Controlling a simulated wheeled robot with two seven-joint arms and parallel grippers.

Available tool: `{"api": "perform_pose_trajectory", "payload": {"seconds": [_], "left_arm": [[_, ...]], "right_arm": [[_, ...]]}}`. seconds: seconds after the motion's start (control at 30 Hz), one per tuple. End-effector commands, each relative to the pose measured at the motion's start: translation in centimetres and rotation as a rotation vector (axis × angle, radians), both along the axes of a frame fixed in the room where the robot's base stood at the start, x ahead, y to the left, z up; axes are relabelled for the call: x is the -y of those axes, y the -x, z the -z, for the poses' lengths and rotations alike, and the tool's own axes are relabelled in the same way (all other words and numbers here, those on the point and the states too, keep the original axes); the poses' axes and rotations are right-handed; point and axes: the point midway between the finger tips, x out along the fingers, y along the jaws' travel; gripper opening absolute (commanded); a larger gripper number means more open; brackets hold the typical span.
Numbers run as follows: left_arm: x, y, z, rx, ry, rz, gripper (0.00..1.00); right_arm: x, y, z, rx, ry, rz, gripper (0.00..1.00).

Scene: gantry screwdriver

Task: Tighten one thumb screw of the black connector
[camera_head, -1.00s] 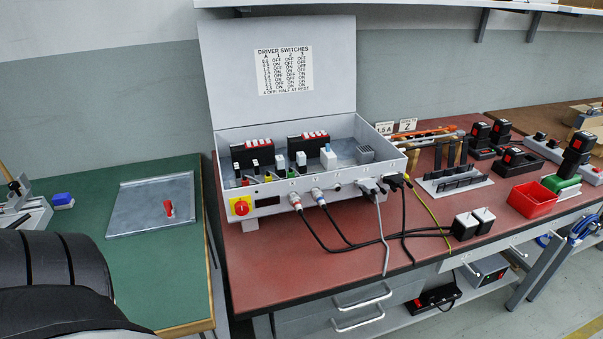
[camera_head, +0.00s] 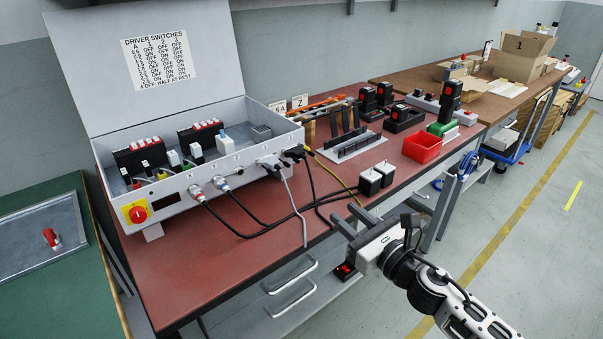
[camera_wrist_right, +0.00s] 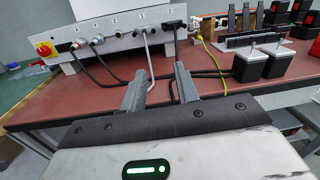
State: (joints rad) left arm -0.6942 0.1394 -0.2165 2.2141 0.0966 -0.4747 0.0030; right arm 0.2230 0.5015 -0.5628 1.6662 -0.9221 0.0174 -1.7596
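The black connector (camera_head: 296,153) is plugged into the right end of the front of the grey control box (camera_head: 215,172). It also shows at the top of the right wrist view (camera_wrist_right: 175,25). Its thumb screws are too small to make out. My right gripper (camera_head: 344,215) is in front of the bench edge, to the lower right of the connector and apart from it. Its two fingers, also in the right wrist view (camera_wrist_right: 159,80), are spread with nothing between them. My left gripper is out of view.
A grey-cabled connector (camera_head: 268,163) sits just left of the black one. Black cables run across the red bench top (camera_head: 240,250) to two black-and-white blocks (camera_head: 376,180). A red bin (camera_head: 422,148) stands farther right. A yellow wire hangs beside the connector.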

Motion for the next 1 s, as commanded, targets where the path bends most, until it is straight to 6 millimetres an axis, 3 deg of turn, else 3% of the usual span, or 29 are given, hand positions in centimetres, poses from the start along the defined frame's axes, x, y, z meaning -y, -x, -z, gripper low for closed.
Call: {"api": "perform_pose_trajectory", "payload": {"seconds": [0.03, 0.1, 0.23, 0.47, 1.0], "left_arm": [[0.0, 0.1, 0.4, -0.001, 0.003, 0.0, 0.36], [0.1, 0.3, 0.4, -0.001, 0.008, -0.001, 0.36], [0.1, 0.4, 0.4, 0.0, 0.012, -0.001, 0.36], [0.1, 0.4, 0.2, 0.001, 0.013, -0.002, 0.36], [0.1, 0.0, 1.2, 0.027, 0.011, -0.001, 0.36]], "right_arm": [[0.4, -1.3, -0.5, 0.116, 0.177, -0.02, 0.31], [0.7, -2.4, -1.0, 0.236, 0.37, -0.042, 0.31], [1.0, -3.5, -1.5, 0.355, 0.565, -0.062, 0.31], [-0.5, -5.7, -1.8, 0.381, 0.6, -0.066, 0.31], [-7.0, -14.5, -1.5, 0.376, 0.593, -0.065, 0.31]]}}
